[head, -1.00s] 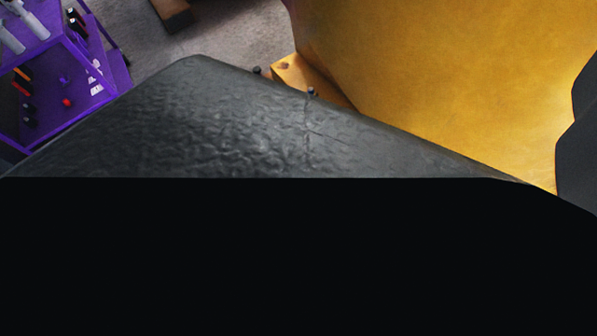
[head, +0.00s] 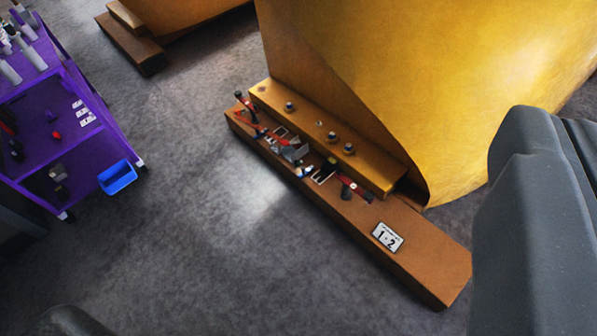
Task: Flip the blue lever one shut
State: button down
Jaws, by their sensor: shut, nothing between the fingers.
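A small piece with blue and white parts (head: 303,171) sits mid-ledge among the fittings at the foot of the yellow casting; it may be the blue lever, but it is too small to tell its position. A red lever with black knobs (head: 252,115) is at the ledge's left end. Another red lever (head: 352,186) with dark ends lies to the right of the blue piece. A white plate marked 1 and 2 (head: 387,237) is on the ledge further right. My gripper's fingertips do not show.
The yellow casting (head: 400,90) rises behind the brown ledge (head: 425,265). A purple cart (head: 55,150) with a blue bin (head: 117,177) stands at left. Grey floor (head: 220,240) in front of the ledge is clear. Dark grey parts, probably mine, cover the right edge and lower left corner.

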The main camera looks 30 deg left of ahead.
aim_at(304, 170)
jog(key=u, duration=0.55)
jog(key=i, duration=1)
jog(key=z, duration=0.05)
